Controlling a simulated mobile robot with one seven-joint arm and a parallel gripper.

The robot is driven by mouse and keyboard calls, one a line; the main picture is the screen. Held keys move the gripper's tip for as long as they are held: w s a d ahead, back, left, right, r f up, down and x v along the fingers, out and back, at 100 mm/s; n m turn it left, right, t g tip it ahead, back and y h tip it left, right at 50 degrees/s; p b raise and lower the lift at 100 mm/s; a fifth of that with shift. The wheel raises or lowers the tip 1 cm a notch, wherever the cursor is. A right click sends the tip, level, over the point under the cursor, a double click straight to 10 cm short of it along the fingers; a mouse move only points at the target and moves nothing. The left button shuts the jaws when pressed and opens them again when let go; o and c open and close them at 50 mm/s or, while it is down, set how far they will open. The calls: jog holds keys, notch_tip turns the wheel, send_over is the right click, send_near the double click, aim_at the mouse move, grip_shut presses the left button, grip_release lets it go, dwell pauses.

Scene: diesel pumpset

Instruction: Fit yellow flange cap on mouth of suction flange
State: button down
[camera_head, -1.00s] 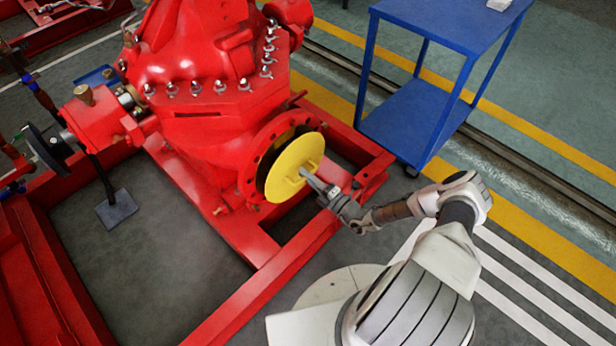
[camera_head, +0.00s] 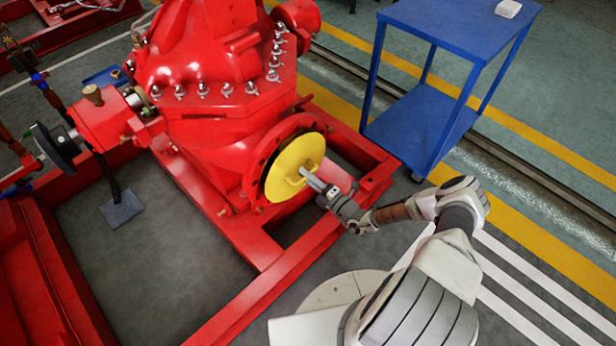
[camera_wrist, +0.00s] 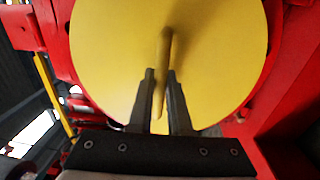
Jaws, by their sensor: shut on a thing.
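The yellow flange cap (camera_head: 289,169) is a round disc with a bar handle, standing upright at the red suction flange (camera_head: 257,158) on the pump's side. It covers most of the flange mouth, and the red rim shows around its left and upper edge. I cannot tell whether it is fully seated. My gripper (camera_head: 306,172) is shut on the cap's handle from the front right. In the wrist view the cap (camera_wrist: 215,60) fills the upper middle, with the two dark fingers (camera_wrist: 163,100) on either side of the handle. The red flange shows behind it.
The red pump body (camera_head: 215,80) rises behind the flange. Red base frame rails (camera_head: 270,270) run below and in front of it. A blue trolley (camera_head: 455,25) with a small white item (camera_head: 508,9) stands at the right. Striped floor lies open to the right.

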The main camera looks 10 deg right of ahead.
jog(key=shift+x, duration=1.2)
jog(key=c, duration=0.8)
grip_release()
jog(key=shift+f, duration=0.1)
jog(key=shift+o, duration=0.4)
jog(key=o, duration=0.4)
jog(key=shift+o, duration=0.2)
jog(key=shift+s, duration=0.1)
